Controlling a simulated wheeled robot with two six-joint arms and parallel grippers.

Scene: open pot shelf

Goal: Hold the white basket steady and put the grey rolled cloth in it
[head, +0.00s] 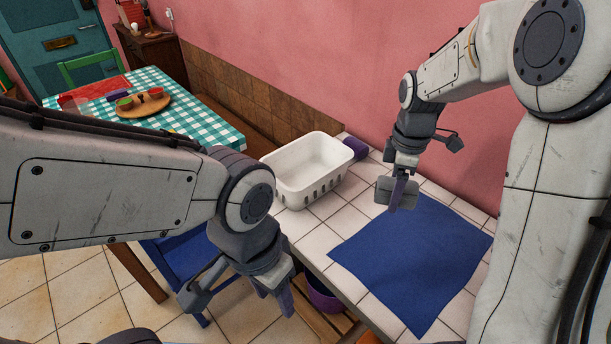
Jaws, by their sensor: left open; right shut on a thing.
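The white basket (296,187) stands upright and looks empty on the white tiled counter (323,207). My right gripper (398,187) is shut on the grey rolled cloth (383,191), holding it above the blue cloth, to the right of the basket. The gripper's finger hides part of the roll. My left gripper (238,297) is open and empty, pointing down in front of the counter's near edge. It is below and to the left of the basket and does not touch it.
A blue cloth (415,262) lies flat on the counter. A small purple item (355,148) sits behind the basket, against the pink wall (300,60). A purple pot (322,295) is on the wooden shelf below. A checked table (190,118) stands beyond.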

